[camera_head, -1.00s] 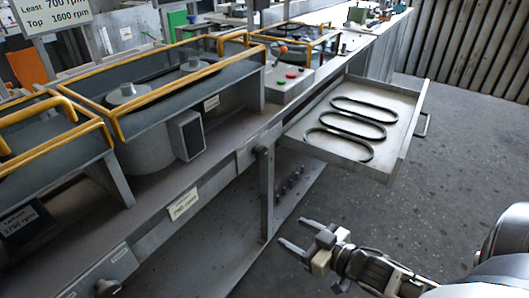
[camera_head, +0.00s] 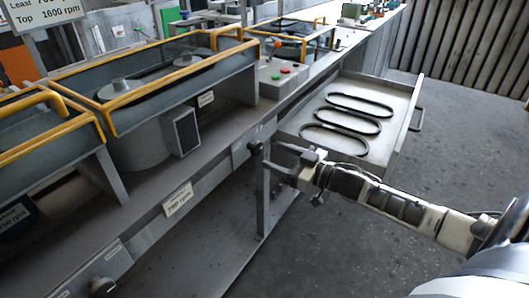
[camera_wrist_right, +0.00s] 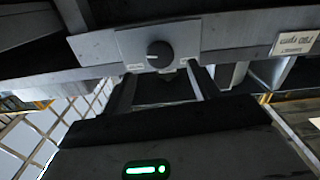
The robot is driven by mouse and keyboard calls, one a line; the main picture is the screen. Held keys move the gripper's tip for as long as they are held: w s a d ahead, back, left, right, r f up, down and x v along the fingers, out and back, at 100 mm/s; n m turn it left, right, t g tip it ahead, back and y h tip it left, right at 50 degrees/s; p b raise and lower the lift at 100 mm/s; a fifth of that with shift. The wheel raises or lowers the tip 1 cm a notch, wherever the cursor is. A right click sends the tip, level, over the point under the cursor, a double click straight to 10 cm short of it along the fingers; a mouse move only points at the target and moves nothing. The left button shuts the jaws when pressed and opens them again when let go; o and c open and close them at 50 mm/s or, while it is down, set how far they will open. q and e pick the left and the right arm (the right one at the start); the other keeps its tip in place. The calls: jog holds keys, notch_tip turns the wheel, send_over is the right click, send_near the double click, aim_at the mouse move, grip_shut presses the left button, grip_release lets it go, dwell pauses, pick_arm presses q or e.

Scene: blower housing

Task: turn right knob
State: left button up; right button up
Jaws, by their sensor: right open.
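The right knob (camera_head: 255,148) is a small dark round knob on the front rail of the bench, above a bench leg. In the right wrist view the knob (camera_wrist_right: 160,54) sits on a light grey plate with small labels, straight ahead of the fingers. My right gripper (camera_head: 276,159) is open and empty. Its two fingers point left at the knob, with the tips just short of it and apparently apart from it. Another dark knob (camera_head: 104,286) is on the rail at the lower left. My left gripper is not in view.
An open drawer (camera_head: 392,100) with three black belts stands out just behind my right gripper. Yellow-railed housings (camera_head: 150,100) and a button box (camera_head: 284,78) stand on the bench. The floor at right is clear.

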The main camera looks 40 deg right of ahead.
aim_at(259, 149)
jog(key=shift+x, duration=2.4)
jog(key=c, duration=1)
